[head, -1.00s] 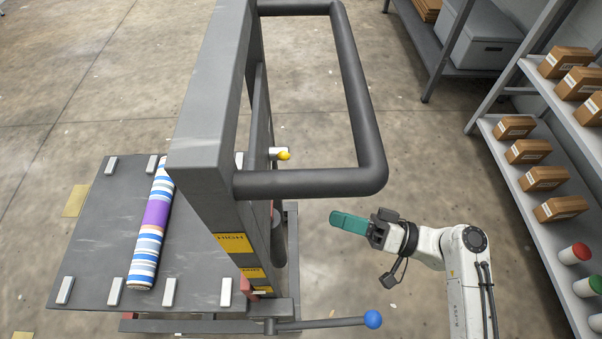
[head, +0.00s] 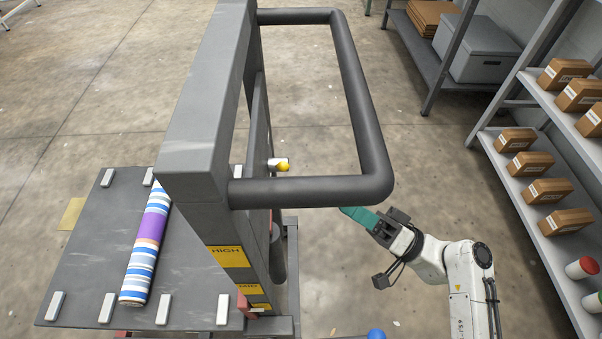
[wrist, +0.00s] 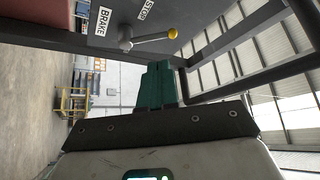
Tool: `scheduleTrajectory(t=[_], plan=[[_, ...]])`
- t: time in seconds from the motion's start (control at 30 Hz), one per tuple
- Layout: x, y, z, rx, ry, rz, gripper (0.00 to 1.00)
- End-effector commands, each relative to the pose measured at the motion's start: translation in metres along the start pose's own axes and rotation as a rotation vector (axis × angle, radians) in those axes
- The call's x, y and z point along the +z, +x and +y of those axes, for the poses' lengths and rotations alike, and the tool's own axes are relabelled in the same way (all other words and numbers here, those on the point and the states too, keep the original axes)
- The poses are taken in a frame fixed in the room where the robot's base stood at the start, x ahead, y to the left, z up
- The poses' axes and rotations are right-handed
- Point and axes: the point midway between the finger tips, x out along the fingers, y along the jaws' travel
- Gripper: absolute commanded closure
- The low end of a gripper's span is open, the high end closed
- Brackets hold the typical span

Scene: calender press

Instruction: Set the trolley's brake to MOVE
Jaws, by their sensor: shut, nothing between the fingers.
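The trolley (head: 190,118) has a grey upright frame and a tubular push handle (head: 365,120). The plate reads BRAKE and STOP; no MOVE label is visible. My gripper (head: 352,213), with green fingers, is shut and empty, right of the frame by the handle's lower bar. It also shows in the wrist view (wrist: 158,80), apart from the lever.
A striped roll (head: 147,240) lies on the trolley deck (head: 85,260). A blue knob (head: 376,334) shows at the bottom edge. A shelf (head: 525,190) with boxes stands at right, and another rack (head: 425,50) behind it. Open floor lies between trolley and shelf.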

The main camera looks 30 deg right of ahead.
Motion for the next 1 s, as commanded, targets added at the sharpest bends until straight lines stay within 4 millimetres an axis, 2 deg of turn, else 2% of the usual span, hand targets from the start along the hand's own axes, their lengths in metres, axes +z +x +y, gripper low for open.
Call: scheduleTrajectory(t=[0.3,0.5,0.7,1.0], plan=[[-0.001,0.065,-0.002,-0.005,-0.001,-0.003,1.0],[-0.001,0.097,-0.002,-0.002,-0.001,-0.002,1.0],[0.0,0.113,-0.001,-0.001,0.0,-0.001,1.0],[0.0,0.116,0.0,0.0,0.0,0.0,1.0]])
